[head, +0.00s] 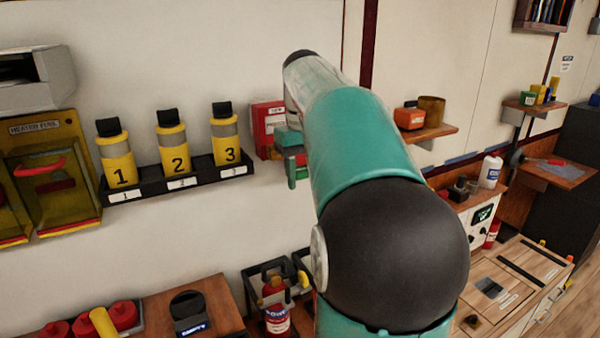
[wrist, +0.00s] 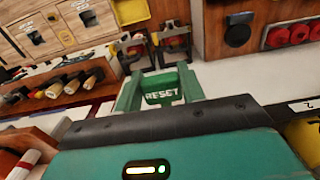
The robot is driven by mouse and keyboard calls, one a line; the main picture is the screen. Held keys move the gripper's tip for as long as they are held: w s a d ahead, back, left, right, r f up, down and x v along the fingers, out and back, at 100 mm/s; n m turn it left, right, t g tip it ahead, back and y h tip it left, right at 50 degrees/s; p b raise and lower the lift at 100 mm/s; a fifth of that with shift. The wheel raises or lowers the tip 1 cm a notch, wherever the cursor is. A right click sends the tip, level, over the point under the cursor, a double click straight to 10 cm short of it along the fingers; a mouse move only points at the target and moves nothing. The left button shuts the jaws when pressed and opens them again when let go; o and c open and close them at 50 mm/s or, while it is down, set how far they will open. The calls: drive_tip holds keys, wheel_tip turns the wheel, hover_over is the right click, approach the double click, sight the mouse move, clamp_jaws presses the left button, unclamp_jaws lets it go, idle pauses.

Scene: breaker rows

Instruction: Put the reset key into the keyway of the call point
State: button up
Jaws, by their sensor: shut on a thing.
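The call point (head: 263,121) is a red box on the wall in the head view, right of canister 3. My arm and gripper cover its right part, and I cannot see its keyway. My gripper (head: 293,172) is in front of the box's lower right, pointing down. In the wrist view my gripper (wrist: 160,92) is shut on the reset key (wrist: 162,92), a green block with white RESET lettering between the two green fingers. The key cannot be told apart from the fingers in the head view. I cannot make out the call point in the wrist view.
Yellow canisters 1, 2 and 3 (head: 225,140) stand in a black wall rack (head: 150,190) left of the call point. A shelf (head: 440,132) with an orange box (head: 409,119) is to the right. Below are a red bottle (head: 275,312) and black holders (head: 262,275).

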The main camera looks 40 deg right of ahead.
drive_tip(key=shift+w+f, duration=0.1)
drive_tip(key=shift+w, duration=0.3)
drive_tip(key=shift+w+d, duration=0.3)
drive_tip(key=shift+w, duration=0.65)
drive_tip(key=shift+w+d, duration=0.25)
drive_tip(key=shift+w, duration=0.55)
drive_tip(key=shift+w+d, duration=0.25)
drive_tip(key=shift+w, duration=0.55)
drive_tip(key=shift+w+d, duration=0.25)
drive_tip(key=shift+w, duration=0.7)
drive_tip(key=o, duration=1)
drive_tip(key=shift+o, duration=0.2)
drive_tip(key=shift+r, duration=0.2)
wheel_tip(320, 180, up, 7)
drive_tip(key=shift+r, duration=0.15)
